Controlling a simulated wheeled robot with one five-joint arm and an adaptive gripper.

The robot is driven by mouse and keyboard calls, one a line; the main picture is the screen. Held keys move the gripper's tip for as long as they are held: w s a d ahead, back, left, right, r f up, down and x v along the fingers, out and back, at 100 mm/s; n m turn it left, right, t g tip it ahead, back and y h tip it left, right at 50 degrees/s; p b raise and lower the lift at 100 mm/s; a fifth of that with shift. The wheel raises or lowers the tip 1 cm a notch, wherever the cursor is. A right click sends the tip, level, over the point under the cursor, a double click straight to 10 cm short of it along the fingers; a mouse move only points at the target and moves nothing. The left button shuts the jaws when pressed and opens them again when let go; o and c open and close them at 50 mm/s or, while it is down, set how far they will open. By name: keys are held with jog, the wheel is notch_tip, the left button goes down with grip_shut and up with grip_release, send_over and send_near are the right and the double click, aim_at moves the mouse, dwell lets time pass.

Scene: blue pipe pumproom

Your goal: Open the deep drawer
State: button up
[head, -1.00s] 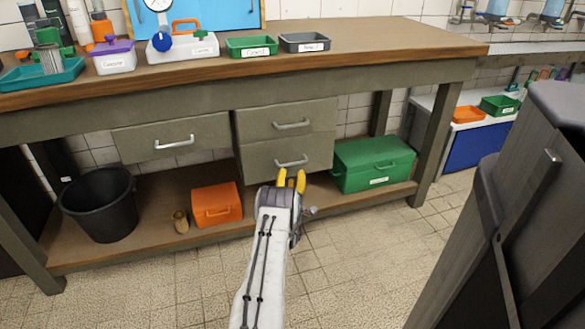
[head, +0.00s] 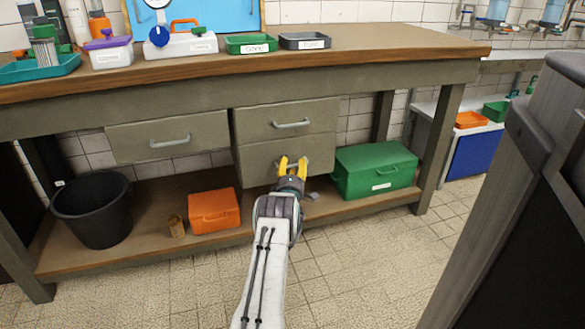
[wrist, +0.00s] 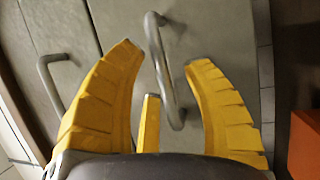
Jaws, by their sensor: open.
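The lower drawer (head: 256,168) of the two-drawer stack under the workbench is shut and looks like the deep drawer. Its metal bar handle (wrist: 161,72) stands between my yellow fingers in the wrist view. My gripper (head: 293,163) is open in front of this drawer, with a finger on either side of the handle. In the wrist view my gripper (wrist: 168,65) shows gaps between the fingers and the bar. The fingers mostly hide this handle in the head view. The upper drawer (head: 262,120), with its own handle (head: 291,124), is shut.
Another shut drawer (head: 195,136) is at the left. The lower shelf holds a black bucket (head: 93,215), an orange box (head: 214,211) and a green chest (head: 375,170) just right of my gripper. A dark cabinet (head: 530,220) stands at the right. Floor in front is clear.

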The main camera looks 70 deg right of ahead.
jog(key=shift+c, duration=0.3)
grip_shut()
dwell(0.3)
